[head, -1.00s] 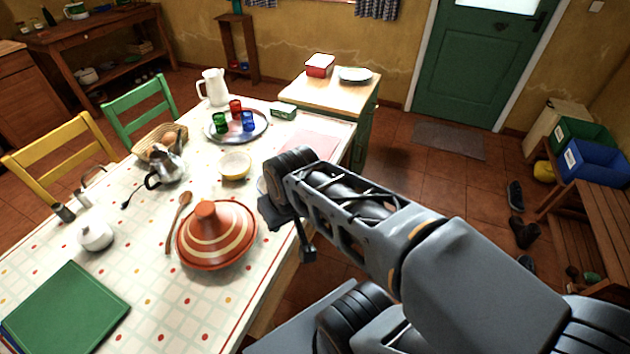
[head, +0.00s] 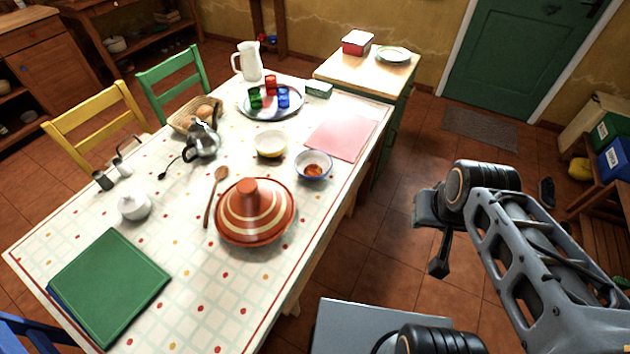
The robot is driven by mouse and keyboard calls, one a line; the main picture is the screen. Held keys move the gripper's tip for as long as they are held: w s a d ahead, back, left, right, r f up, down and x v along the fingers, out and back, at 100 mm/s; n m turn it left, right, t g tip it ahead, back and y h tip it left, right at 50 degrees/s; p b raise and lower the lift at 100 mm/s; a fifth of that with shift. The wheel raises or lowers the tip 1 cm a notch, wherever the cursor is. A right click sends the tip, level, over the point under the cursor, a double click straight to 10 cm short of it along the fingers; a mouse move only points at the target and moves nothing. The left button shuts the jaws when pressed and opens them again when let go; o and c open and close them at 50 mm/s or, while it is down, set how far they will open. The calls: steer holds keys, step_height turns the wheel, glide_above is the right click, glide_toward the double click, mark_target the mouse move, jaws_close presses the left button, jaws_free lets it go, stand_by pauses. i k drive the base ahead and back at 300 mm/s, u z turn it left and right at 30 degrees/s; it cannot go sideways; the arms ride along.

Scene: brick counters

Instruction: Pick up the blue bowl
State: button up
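The blue bowl (head: 313,166) stands upright on the long table (head: 190,290), near its right edge. It has a blue outside, a pale inside and something reddish in its bottom. Nothing covers it. My gripper (head: 438,266) hangs over the floor to the right of the table, well apart from the bowl. Its fingers are small and seen edge-on, so I cannot tell whether they are open or shut. I see nothing held in it.
Near the bowl are a yellow bowl (head: 270,144), a pink mat (head: 341,137) and a tagine (head: 254,212). A tray (head: 243,103) with colored glasses lies farther back. A small cabinet (head: 367,70) stands behind the table's far end.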

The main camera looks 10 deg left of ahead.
mark_target(312, 164)
steer(key=z, duration=0.05)
steer(key=k, duration=0.35)
steer(key=u, duration=1.05)
steer(key=i, duration=0.45)
steer(key=z, duration=0.05)
